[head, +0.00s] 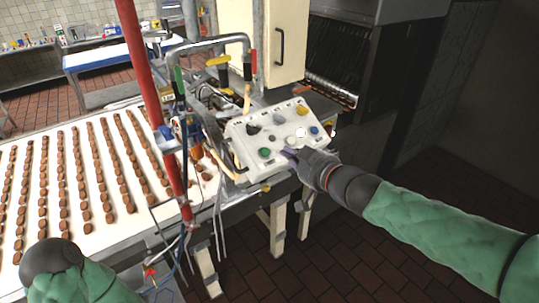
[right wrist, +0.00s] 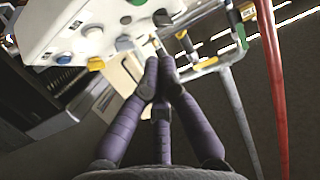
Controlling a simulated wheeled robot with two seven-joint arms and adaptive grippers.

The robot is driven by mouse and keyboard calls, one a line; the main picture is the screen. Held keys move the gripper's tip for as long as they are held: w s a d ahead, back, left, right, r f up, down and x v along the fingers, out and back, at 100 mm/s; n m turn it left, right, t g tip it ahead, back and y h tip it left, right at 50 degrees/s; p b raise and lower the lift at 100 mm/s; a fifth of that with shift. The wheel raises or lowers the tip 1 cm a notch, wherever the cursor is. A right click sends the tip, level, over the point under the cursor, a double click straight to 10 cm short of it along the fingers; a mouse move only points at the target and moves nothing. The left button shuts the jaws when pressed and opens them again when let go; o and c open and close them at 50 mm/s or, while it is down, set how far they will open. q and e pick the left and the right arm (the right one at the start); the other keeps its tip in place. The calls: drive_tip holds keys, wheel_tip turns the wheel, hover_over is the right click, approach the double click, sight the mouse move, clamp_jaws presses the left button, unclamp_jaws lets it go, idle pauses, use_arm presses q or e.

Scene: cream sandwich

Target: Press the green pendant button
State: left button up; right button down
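The white pendant (head: 240,135) is a tilted box with several coloured buttons and knobs. Its green button (head: 265,153) is near the lower left of its face; a green button (right wrist: 137,2) is cut by the top edge of the right wrist view. My right gripper (head: 289,152) is over the lower edge of the pendant, just right of the green button, with a small gap in the picture. In the right wrist view its purple fingers (right wrist: 160,68) are drawn together, empty. Contact with the pendant cannot be seen. My left arm shows at lower left, but its gripper does not.
A red pole (head: 150,90) and a bent grey rail stand left of the pendant. A white conveyor (head: 115,225) with rows of brown pieces is at left. A dark oven-like machine (head: 335,55) is behind. Cables hang below; the tiled floor at right is clear.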

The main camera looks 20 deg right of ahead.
sight(265, 153)
drive_tip(key=b+x, duration=0.1)
drive_tip(key=x, duration=0.2)
drive_tip(key=f+b+x, duration=0.1)
drive_tip(key=x, duration=0.2)
drive_tip(key=f+b+x, duration=0.1)
drive_tip(key=b+x, duration=0.1)
drive_tip(key=x, duration=0.1)
drive_tip(key=shift+s+d+f, duration=0.1)
drive_tip(key=shift+s+d, duration=0.05)
drive_tip(key=shift+s, duration=0.05)
drive_tip(key=shift+w+f+b, duration=0.3)
drive_tip(key=shift+w+f, duration=0.05)
drive_tip(key=shift+f, duration=0.05)
